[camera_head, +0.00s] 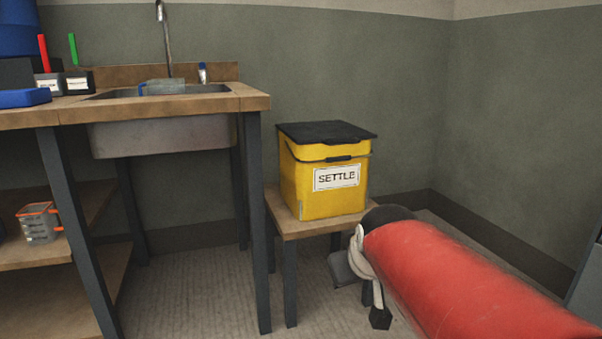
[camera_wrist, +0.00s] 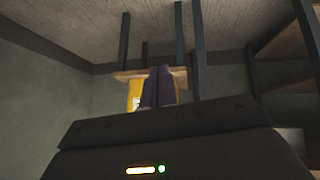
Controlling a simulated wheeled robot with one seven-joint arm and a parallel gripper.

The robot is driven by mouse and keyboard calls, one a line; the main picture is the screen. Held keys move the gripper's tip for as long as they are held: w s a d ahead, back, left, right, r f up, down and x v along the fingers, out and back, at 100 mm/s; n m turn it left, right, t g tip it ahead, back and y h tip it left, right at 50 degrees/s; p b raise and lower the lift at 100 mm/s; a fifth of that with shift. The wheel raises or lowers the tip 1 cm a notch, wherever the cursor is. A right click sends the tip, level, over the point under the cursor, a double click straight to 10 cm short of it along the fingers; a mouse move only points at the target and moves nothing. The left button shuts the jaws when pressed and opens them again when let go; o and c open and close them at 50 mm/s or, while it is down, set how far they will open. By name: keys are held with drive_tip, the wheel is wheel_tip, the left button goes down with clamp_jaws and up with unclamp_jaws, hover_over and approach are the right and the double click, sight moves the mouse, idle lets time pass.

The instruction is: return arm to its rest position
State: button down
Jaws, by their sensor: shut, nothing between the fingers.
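My gripper (camera_wrist: 159,72) shows in the wrist view with its two dark fingers together and nothing between them. My red arm reaches in from the lower right of the head view, in front of the small stand. The wrist view is upside down, and the fingers point towards the stand and cover part of the yellow bin (camera_wrist: 132,93). A gap between the fingers and the bin cannot be judged.
The yellow SETTLE bin (camera_head: 300,190), black lid shut, stands on a small wooden stand (camera_head: 292,228). A sink bench (camera_head: 255,101) is left of it, with a jug (camera_head: 40,227) on its lower shelf. Walls close off the back and right. Floor shows between bench and stand.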

drive_tip(key=s+d+f+m+g, duration=0.1)
drive_tip(key=s+d+f+m, duration=0.15)
drive_tip(key=s, duration=0.65)
drive_tip(key=s+d+f+m+g, duration=0.1)
drive_tip(key=s+d+f, duration=0.25)
drive_tip(key=s, duration=0.45)
wheel_tip(320, 180, up, 12)
drive_tip(key=s+p, duration=0.1)
drive_tip(key=p, duration=1.2)
drive_tip(key=shift+h+p, duration=0.3)
